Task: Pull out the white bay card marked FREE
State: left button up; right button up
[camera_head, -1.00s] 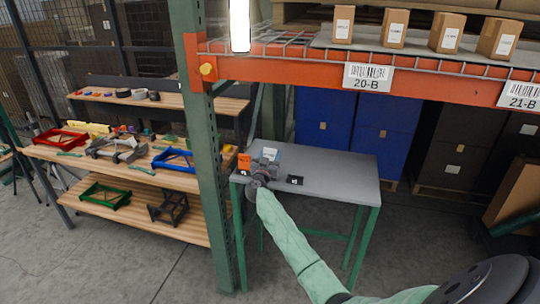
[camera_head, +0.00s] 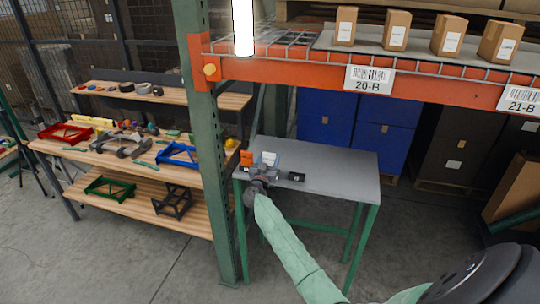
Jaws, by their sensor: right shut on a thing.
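The white card (camera_head: 269,158) stands at the left part of the grey table (camera_head: 345,172); lettering on it is too small to read. My right gripper (camera_head: 262,181) reaches in from the front right and is shut at the card's near side, with the card showing just beyond it. The fingertips are small and partly hidden by my own wrist, so the exact grip is hard to see. An orange card (camera_head: 246,158) stands just left of the white one. My left gripper is not in view.
A small black block (camera_head: 296,177) lies right of the gripper. A green rack post (camera_head: 214,180) rises close left of the table. An orange shelf beam (camera_head: 300,72) crosses above. The table's right half is clear. A wooden workbench (camera_head: 130,160) with parts stands left.

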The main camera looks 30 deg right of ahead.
jog(key=shift+r+v, duration=0.2)
jog(key=shift+v, duration=0.6)
jog(key=shift+r+v, duration=0.15)
jog(key=shift+v, duration=0.65)
jog(key=shift+r+v, duration=0.2)
jog(key=shift+v, duration=0.6)
jog(key=shift+a, duration=0.1)
